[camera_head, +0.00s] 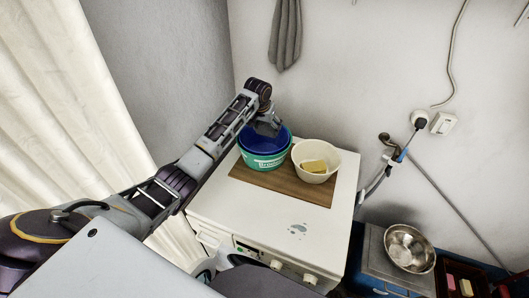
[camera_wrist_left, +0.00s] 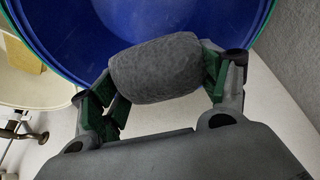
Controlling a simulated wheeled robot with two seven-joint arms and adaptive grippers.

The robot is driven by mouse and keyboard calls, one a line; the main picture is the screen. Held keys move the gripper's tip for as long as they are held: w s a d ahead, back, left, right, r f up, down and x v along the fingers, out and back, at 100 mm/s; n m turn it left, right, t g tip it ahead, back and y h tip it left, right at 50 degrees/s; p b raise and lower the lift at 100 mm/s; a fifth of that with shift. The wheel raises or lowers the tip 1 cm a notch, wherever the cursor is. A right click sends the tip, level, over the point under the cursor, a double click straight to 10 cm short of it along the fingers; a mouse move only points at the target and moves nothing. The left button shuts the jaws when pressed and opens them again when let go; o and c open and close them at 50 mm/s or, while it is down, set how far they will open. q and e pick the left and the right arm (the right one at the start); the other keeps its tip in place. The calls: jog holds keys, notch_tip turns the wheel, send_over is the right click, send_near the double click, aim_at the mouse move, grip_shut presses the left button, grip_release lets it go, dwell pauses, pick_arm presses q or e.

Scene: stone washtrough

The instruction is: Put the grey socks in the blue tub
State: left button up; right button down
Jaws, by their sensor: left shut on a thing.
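The blue tub (camera_head: 264,138) stands at the back of the white machine top, with a teal-green outside or outer tub below its blue inside. Its blue inside (camera_wrist_left: 195,20) fills the upper part of the left wrist view. My left gripper (camera_head: 268,128) is over the tub at its right side. It is shut on the grey socks, a rolled dark grey bundle (camera_wrist_left: 155,68) held between its green-padded fingers. In the wrist view the bundle shows against the tub's inside; its height above the bottom is hard to tell. My right gripper is not in view.
A cream bowl (camera_head: 328,177) with a yellow block (camera_head: 314,166) stands right of the tub, on a wooden board (camera_head: 285,187). The front of the machine top (camera_head: 245,216) is clear except for a small wet patch. A metal basin (camera_head: 409,248) is lower right. A grey cloth (camera_head: 286,35) hangs on the wall.

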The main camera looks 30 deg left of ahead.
pick_arm(q)
jog(key=shift+w+a+f, duration=0.1)
jog(key=shift+w, duration=0.1)
dwell(0.3)
send_over(268, 148)
jog(key=s, duration=0.2)
jog(key=shift+w+f+p, duration=0.15)
jog(key=shift+f+p, duration=0.2)
jog(key=shift+f, duration=2.75)
jog(key=shift+f, duration=1.85)
jog(key=shift+f, duration=0.15)
